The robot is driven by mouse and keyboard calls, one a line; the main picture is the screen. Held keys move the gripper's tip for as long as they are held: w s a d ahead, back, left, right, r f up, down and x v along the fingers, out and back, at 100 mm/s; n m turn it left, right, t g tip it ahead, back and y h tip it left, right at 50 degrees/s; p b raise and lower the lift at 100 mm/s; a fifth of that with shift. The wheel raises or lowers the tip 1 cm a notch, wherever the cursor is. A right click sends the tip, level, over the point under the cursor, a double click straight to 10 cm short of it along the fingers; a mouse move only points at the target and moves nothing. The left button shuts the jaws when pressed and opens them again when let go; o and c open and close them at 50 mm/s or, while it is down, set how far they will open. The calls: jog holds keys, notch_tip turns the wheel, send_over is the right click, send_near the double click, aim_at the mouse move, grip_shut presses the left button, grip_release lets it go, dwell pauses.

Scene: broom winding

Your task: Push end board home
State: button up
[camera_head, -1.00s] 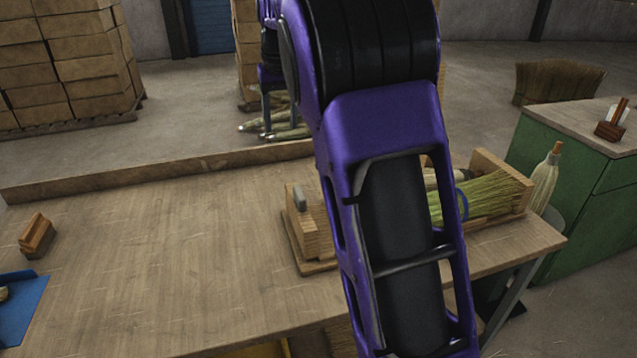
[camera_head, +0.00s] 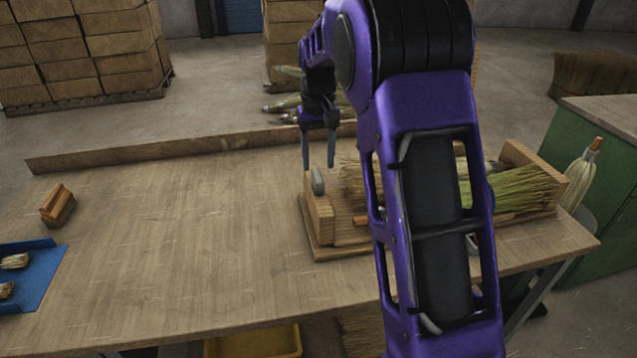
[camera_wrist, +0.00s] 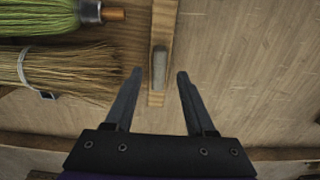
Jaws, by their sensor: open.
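The end board (camera_head: 320,222) is an upright wooden board with a rounded grey grip (camera_head: 318,181), at the left end of a wooden tray-like fixture on the bench. In the wrist view the board (camera_wrist: 163,25) runs up the picture, with its grey grip (camera_wrist: 159,68) between my fingertips. My gripper (camera_head: 319,158) points down, open and empty, its fingers on either side of the grip without visibly touching it. A tan broom (camera_wrist: 65,72) and a green broom (camera_wrist: 40,17) lie beside the board. My arm hides the fixture's middle in the head view.
A wooden block (camera_head: 58,205) and a blue tray (camera_head: 35,275) with small bundles are at the bench's left. A raised ledge (camera_head: 190,150) runs along the far edge. The bench middle is clear. A green cabinet (camera_head: 600,190) stands at the right.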

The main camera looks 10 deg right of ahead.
aim_at(319, 178)
notch_tip(319, 178, down, 6)
jog(key=shift+f+b, duration=0.1)
jog(key=shift+b, duration=0.2)
jog(key=shift+c, duration=0.3)
grip_shut()
jog(key=shift+d, duration=0.1)
dwell(1.0)
